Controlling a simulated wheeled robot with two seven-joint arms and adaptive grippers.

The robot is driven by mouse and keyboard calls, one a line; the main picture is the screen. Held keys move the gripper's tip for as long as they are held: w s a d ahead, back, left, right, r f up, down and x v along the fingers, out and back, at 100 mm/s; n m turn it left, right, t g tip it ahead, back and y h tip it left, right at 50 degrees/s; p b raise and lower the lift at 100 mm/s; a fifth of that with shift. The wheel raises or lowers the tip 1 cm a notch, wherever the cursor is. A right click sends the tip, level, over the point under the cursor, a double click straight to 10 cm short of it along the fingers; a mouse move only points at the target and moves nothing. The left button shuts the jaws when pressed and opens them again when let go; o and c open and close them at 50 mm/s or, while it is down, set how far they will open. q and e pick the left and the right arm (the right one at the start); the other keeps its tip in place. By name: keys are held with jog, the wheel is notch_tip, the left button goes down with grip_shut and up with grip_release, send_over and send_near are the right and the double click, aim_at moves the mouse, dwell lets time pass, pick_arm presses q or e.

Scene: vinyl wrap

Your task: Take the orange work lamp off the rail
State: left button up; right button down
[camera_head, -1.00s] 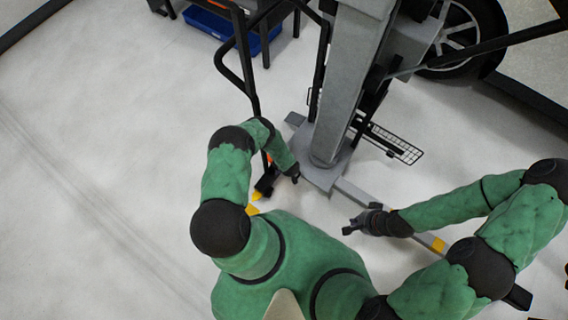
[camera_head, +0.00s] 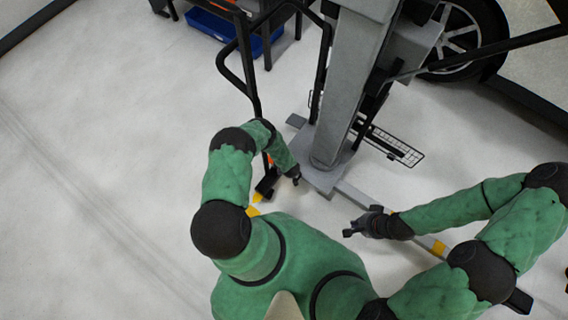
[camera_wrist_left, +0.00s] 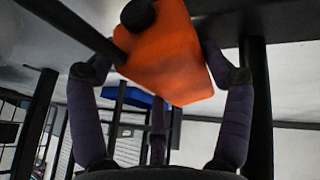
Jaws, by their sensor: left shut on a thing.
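The gripper is shut on the lamp. A black rail (camera_wrist_left: 68,25) runs close beside the lamp at its upper left, and a dark round part sits on the lamp's top. Whether the lamp still touches the rail I cannot tell. In the head view my left arm mostly hides the lamp, with only a sliver of orange showing by the black rail. My right gripper (camera_head: 352,229) is empty above the floor; its finger gap is too small to judge.
A grey lift column (camera_head: 345,90) stands on a base plate just right of my left gripper. A wire tray (camera_head: 400,150) sticks out on its right side. A blue bin (camera_head: 215,30) and a wheel (camera_head: 465,35) lie behind. The floor at left is clear.

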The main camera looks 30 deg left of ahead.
pick_arm(q)
jog(key=shift+r+p, duration=0.6)
jog(key=shift+r, duration=0.3)
jog(key=shift+w, duration=0.15)
